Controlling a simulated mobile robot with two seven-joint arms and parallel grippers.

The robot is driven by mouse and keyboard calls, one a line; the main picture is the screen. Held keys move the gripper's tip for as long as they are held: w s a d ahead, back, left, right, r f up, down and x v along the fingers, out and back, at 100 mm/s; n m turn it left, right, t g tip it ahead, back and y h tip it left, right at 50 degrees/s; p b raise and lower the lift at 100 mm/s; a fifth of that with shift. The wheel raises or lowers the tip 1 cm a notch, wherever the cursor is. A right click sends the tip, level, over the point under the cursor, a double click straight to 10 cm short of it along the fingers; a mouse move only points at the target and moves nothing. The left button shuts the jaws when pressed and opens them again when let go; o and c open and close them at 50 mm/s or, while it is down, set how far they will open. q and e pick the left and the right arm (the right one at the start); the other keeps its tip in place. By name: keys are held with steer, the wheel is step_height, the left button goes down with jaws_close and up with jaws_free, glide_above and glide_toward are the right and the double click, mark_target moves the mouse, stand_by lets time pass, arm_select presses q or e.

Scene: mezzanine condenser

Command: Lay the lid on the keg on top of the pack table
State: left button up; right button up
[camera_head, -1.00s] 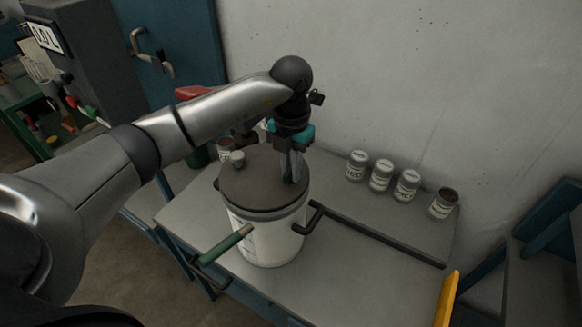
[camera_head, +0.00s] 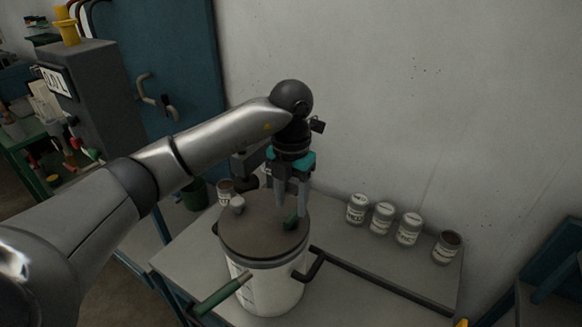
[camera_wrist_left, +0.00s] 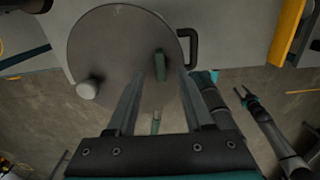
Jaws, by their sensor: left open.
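The white keg (camera_head: 272,290) stands upright on the pack table (camera_head: 350,300). The round dark grey lid (camera_head: 258,222) lies on top of the keg and looks level, covering its mouth. A green grip (camera_head: 290,222) stands on the lid, and a pale knob (camera_head: 237,204) sits near its far left edge. My left gripper (camera_head: 290,205) is open and empty just above the green grip. In the left wrist view its fingers (camera_wrist_left: 157,85) point at the lid (camera_wrist_left: 112,50), either side of the grip (camera_wrist_left: 160,65). My right gripper (camera_wrist_left: 245,95) appears small in that view.
Several labelled jars (camera_head: 382,218) stand along the wall, and another jar (camera_head: 226,190) is behind the keg. A dark bent handle (camera_head: 310,268) and a green-ended bar (camera_head: 222,293) stick out beside the keg. A grey cabinet (camera_head: 100,95) stands at left.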

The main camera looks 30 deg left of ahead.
arm_select(q)
step_height(320, 180, up, 11)
stand_by(0.3)
stand_by(0.5)
